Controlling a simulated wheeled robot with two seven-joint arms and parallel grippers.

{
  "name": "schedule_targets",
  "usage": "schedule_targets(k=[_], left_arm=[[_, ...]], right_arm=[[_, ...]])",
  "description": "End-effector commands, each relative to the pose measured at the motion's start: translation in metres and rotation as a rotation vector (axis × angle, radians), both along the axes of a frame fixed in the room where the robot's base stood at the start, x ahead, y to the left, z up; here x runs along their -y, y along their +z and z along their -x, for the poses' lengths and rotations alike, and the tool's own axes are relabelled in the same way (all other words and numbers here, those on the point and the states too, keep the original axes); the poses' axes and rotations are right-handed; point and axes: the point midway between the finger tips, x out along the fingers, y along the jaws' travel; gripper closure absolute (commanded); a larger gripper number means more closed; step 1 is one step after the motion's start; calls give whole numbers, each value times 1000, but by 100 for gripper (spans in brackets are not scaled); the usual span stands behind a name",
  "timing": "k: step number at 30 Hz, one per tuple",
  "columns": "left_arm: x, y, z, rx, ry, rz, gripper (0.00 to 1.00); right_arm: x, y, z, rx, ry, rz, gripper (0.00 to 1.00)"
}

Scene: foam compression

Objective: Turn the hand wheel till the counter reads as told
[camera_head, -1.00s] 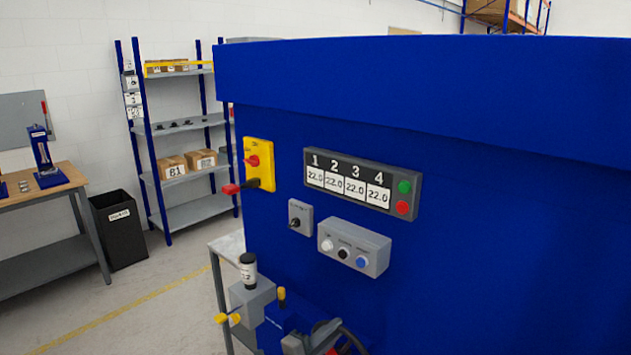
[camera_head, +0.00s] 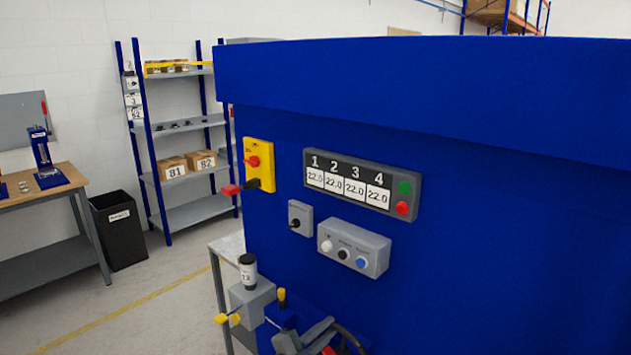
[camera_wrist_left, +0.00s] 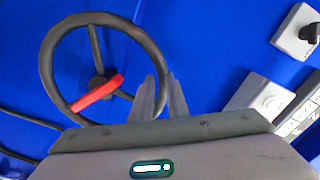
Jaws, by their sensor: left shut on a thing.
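The dark hand wheel (camera_wrist_left: 45,65) is on the blue machine front in the left wrist view, with a red bar (camera_wrist_left: 97,93) across its hub. My left gripper (camera_wrist_left: 160,95) is shut on the rim at the wheel's lower right. In the head view my left gripper (camera_head: 305,338) is at the bottom edge, and only a dark arc of the wheel (camera_head: 350,335) shows beside it. A small black-and-white cylinder (camera_head: 248,271) stands on a grey block; its marking is too small to read. The panel display (camera_head: 349,190) reads 22.0 under each number. My right gripper is out of view.
The blue machine (camera_head: 480,240) fills the right side. On its front are a yellow switch plate (camera_head: 259,165), a small grey switch box (camera_head: 300,217) and a button box (camera_head: 353,249). Yellow knobs (camera_head: 228,319) stick out near the wheel. Open floor lies to the left.

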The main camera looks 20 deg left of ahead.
Motion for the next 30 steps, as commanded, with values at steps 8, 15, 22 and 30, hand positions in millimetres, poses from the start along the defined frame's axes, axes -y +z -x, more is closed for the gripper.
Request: schedule_targets(k=[8,15,22,30], left_arm=[[-13,9,-8,-11,7,89,100],[-22,2,-11,-56,7,210,100],[-25,2,-12,-68,6,248,100],[-25,1,-12,-70,6,250,100]], right_arm=[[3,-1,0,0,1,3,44],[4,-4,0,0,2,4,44],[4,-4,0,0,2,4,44],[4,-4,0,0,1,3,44]])
